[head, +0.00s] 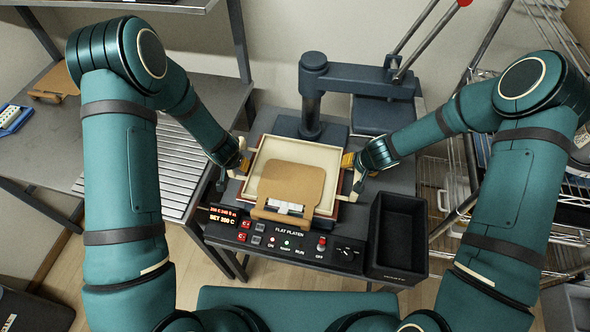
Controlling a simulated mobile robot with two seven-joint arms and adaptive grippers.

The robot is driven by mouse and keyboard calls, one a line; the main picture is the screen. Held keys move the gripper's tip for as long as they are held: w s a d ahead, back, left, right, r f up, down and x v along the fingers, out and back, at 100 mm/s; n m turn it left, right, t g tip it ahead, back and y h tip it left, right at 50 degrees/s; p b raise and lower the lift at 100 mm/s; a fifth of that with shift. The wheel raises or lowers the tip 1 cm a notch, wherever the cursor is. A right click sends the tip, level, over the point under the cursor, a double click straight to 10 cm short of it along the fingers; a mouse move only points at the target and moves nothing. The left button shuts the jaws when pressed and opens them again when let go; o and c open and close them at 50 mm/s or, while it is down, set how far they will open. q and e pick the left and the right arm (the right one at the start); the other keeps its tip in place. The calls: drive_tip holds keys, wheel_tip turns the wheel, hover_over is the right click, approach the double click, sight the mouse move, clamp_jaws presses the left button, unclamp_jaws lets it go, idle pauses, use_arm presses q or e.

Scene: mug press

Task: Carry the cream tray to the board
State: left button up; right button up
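The cream tray (327,158) sits at the middle of the head view, over the bed of the press, with a dark red edge showing around it. A tan board with a metal clip (291,181) lies on the tray, its clip end toward me over the tray's near rim. My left gripper (241,170) is at the tray's left side, and my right gripper (354,183) is at its right side. Both have pale fingertips close to the rim. The fingers are too small to tell whether they are closed on it.
The press arm and post (313,95) stand behind the tray. The control panel (290,241) is in front, with an empty black bin (399,234) at its right. Another tan clipboard (55,84) and a blue tray (12,119) lie on the left bench. A slatted surface (178,165) adjoins the press.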

use_arm(q)
clamp_jaws()
use_arm(e)
clamp_jaws()
use_arm(q)
drive_tip(key=shift+r, duration=0.2)
use_arm(e)
drive_tip(key=shift+r, duration=0.2)
